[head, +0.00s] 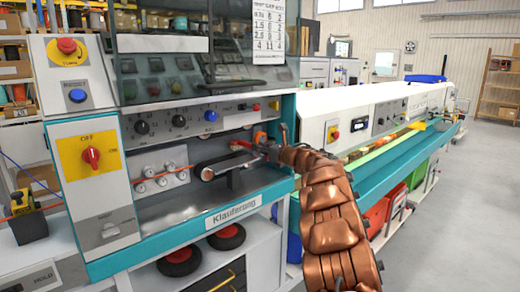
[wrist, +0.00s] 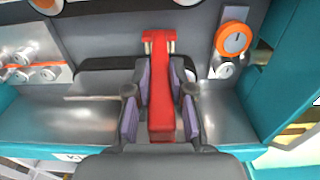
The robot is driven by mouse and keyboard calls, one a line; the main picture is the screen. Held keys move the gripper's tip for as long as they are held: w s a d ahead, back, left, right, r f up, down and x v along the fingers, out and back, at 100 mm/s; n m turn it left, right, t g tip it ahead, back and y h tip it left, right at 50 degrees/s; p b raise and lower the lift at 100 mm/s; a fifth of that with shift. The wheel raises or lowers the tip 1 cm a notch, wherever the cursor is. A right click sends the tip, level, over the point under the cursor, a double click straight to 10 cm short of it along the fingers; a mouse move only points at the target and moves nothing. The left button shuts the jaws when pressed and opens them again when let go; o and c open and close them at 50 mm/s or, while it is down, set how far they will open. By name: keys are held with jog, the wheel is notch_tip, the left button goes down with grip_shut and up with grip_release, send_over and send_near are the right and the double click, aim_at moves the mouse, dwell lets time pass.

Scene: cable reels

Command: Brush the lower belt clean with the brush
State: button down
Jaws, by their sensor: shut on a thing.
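The red brush (wrist: 161,100) is upright in the middle of the wrist view, clasped between the purple pads of my gripper (wrist: 160,88). Its far end has pale tips beside the red head.
The recess has a metal floor (wrist: 65,122) and a teal side wall (wrist: 287,85) on the right. An orange-ringed knob (wrist: 234,39) is right of the brush. Small rollers (head: 160,178) sit left of the belt. A control panel (head: 185,122) overhangs the recess.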

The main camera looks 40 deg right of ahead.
jog(key=shift+s+f+b, duration=0.2)
jog(key=shift+s+b, duration=0.15)
jog(key=shift+s, duration=0.05)
jog(key=shift+s+r+b, duration=0.1)
jog(key=shift+s+b, duration=0.9)
jog(key=shift+s, duration=0.2)
jog(key=s+b, duration=0.9)
jog(key=s, duration=0.9)
jog(key=shift+s+a+b, duration=0.2)
jog(key=shift+s+b, duration=0.1)
jog(key=shift+s, duration=0.05)
jog(key=shift+r, duration=0.1)
